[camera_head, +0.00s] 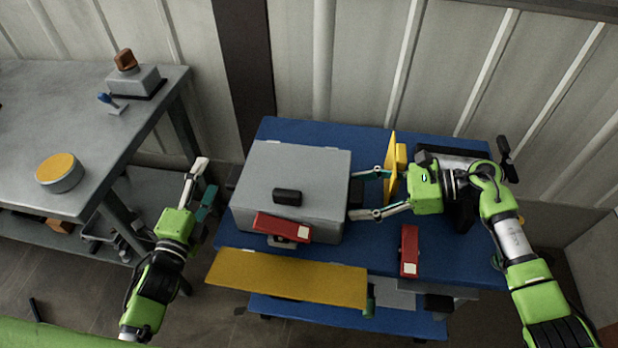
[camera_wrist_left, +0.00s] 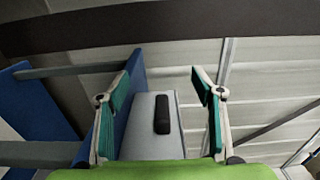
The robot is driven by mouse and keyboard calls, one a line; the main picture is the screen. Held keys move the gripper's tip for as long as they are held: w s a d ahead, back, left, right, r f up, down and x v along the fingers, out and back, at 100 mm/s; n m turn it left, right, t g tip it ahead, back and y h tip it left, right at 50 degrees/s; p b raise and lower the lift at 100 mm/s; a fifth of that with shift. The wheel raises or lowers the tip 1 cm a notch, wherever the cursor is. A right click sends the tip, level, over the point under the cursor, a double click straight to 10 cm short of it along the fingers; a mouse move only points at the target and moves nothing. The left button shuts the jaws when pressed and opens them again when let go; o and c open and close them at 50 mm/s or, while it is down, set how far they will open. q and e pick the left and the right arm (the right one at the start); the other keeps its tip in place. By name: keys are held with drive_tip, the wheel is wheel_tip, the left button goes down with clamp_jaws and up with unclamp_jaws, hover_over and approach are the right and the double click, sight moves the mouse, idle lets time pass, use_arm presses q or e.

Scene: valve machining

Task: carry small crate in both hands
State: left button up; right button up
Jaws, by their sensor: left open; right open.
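The small crate looks like a closed grey box (camera_head: 310,168) with a dark handle (camera_head: 287,197) on top, sitting on the blue table (camera_head: 290,128). In the left wrist view the grey box (camera_wrist_left: 150,140) shows between the fingers, with its dark handle. My left gripper (camera_head: 205,178) is open and empty, just left of the box and apart from it. Its open fingers also show in the left wrist view (camera_wrist_left: 165,65). My right gripper (camera_head: 354,195) is open, its fingertips close to the box's right side; I cannot tell whether they touch.
A red-handled part (camera_head: 282,227) is at the box's front edge. Another red block (camera_head: 409,250) lies right of it. A yellow plate (camera_head: 390,170) stands behind the right gripper. A yellow board (camera_head: 290,278) runs along the table front. A grey workbench (camera_head: 60,110) stands left.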

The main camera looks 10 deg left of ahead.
drive_tip(key=shift+r, duration=0.15)
wheel_tip(320, 180, up, 10)
drive_tip(key=shift+f, duration=0.15)
use_arm(q)
drive_tip(key=shift+a, duration=0.35)
drive_tip(key=shift+r, duration=0.15)
wheel_tip(320, 180, up, 8)
drive_tip(key=p, duration=0.8)
use_arm(e)
wheel_tip(320, 180, up, 8)
drive_tip(key=shift+f, duration=0.15)
